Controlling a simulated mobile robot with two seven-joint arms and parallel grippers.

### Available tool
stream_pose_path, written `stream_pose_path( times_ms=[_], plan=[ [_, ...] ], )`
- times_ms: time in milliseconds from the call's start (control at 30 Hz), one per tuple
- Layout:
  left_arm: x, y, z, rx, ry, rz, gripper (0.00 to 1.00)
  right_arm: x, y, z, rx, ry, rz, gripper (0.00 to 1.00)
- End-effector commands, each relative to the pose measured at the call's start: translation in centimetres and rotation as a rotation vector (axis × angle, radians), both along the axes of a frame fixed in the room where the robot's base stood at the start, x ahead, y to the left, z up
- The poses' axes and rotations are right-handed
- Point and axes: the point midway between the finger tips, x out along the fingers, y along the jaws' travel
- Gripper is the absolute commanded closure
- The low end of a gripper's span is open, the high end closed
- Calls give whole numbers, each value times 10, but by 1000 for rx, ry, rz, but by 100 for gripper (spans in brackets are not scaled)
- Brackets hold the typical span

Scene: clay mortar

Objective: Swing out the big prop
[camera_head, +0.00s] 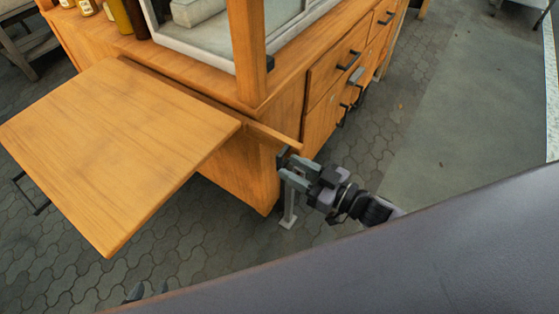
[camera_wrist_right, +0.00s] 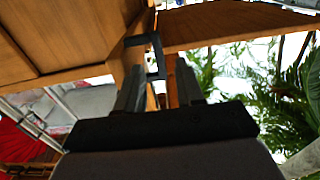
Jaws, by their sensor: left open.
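A wooden bar, which looks like the big prop (camera_head: 276,137), shows at the cart's near corner beside the raised wooden leaf (camera_head: 110,150). Most of it is hidden under the leaf. A dark bracket handle (camera_wrist_right: 157,48) is on the wood in the right wrist view. My right gripper (camera_head: 286,165) is at this handle. Its fingers (camera_wrist_right: 158,90) stand apart, with the lower part of the handle between them; contact is unclear. My left gripper (camera_head: 148,293) shows only its dark fingertips, apart and empty, at the bottom edge below the leaf.
The wooden cart (camera_head: 240,170) has drawers with dark handles (camera_head: 350,60) on its right side. A glass case (camera_head: 205,40) and bottles (camera_head: 125,15) stand on top. Open paving (camera_head: 430,110) lies to the right. A dark surface (camera_head: 430,250) fills the lower right.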

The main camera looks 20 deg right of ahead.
Motion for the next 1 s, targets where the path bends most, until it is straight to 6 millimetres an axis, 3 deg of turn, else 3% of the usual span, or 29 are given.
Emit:
stream_pose_path(
  times_ms=[300,667,700,800,1000],
  plan=[
    [0,0,-1,2,1,0,57,31,24,0,1,-1,-2,63],
    [-1,1,-4,4,7,1,57,35,28,0,1,1,-2,63],
    [-1,2,-4,4,7,1,57,35,28,0,1,1,-2,66],
    [-1,2,-4,5,7,1,57,35,27,0,1,1,-2,99],
    [-1,2,-4,5,6,1,57,35,27,0,0,1,-2,100]
  ],
)
